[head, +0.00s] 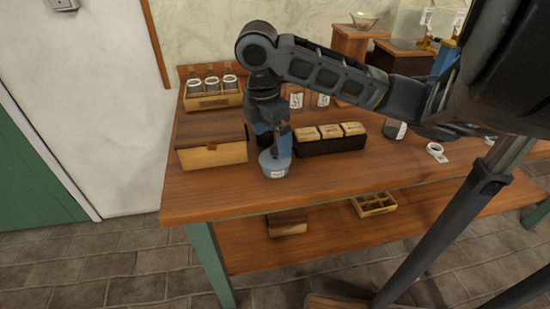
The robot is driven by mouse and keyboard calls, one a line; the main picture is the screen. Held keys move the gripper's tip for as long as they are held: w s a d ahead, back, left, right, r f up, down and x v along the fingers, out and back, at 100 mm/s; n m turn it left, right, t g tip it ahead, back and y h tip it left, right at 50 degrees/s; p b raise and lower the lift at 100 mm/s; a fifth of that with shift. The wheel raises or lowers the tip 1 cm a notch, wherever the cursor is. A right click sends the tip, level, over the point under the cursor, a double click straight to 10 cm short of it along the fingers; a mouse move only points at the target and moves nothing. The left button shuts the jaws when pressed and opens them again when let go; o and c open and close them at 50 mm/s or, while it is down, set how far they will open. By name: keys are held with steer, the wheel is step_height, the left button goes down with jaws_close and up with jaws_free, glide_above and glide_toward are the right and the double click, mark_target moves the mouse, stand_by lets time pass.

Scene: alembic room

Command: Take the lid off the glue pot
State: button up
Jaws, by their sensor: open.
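The glue pot (275,172) is a small round blue-grey pot with a white label, standing on the wooden table near its front edge. My gripper (274,152) is right above the pot, pointing down, with its blue fingers at the pot's top. The fingers and my wrist hide most of the lid, so I cannot tell whether the fingers touch it. My gripper is open.
A wooden box (212,157) stands close left of the pot. A dark tray with several pale blocks (331,147) is close to the right. A rack of jars (214,102) stands behind. The table (370,176) is clear at the front right.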

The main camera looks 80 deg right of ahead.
mark_target(275, 149)
steer(key=shift+s+d+f, duration=0.15)
steer(key=shift+f, duration=0.7)
steer(key=shift+s+d+f, duration=0.1)
steer(key=shift+d+f, duration=0.05)
steer(key=shift+f, duration=0.7)
steer(key=shift+s+d+f, duration=0.15)
steer(key=shift+f, duration=0.7)
steer(key=c, duration=0.8)
